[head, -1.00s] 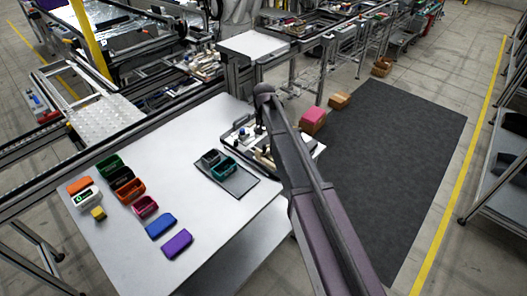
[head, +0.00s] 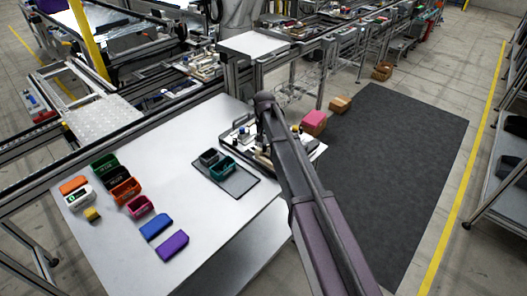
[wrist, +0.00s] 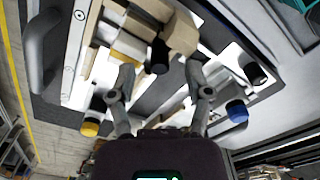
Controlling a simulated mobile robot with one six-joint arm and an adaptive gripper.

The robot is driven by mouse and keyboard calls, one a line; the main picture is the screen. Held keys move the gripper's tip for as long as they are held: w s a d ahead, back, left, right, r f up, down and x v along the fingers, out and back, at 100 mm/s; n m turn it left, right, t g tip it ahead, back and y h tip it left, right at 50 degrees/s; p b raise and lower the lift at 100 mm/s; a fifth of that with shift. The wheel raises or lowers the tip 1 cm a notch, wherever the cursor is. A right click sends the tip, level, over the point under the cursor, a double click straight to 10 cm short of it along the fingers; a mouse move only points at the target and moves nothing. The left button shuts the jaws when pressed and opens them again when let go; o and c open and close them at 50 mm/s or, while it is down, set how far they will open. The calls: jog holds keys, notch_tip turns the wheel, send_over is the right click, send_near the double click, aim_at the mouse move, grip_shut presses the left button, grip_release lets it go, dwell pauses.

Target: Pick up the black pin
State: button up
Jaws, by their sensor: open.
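A black pin (wrist: 160,56) shows in the wrist view as a short dark cylinder beside a tan block, between and a little beyond my fingertips. My gripper (wrist: 160,68) is open, with one finger on each side of the pin and nothing clearly held. Another black round-ended piece (wrist: 255,73) stands to the right, near a blue-capped piece (wrist: 237,111). A yellow-capped piece (wrist: 90,128) is at lower left. Whether the fingers are level with the pin cannot be told. In the head view my arm hides my gripper and much of the fixture pallet (head: 232,139).
The white table (head: 120,240) holds a dark tray (head: 240,185) with a grey bin and a teal bin. Several coloured bins and blocks stand at its left. A pink-topped box (head: 314,120) is beyond the table's right edge. The table's front middle is clear.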

aim_at(264, 145)
dwell(0.4)
grip_shut()
jog(key=shift+r, duration=0.15)
notch_tip(264, 145, up, 10)
jog(key=p, duration=1)
jog(key=shift+f, duration=0.25)
dwell(0.6)
jog(key=shift+f+b, duration=0.95)
jog(key=shift+b, duration=0.1)
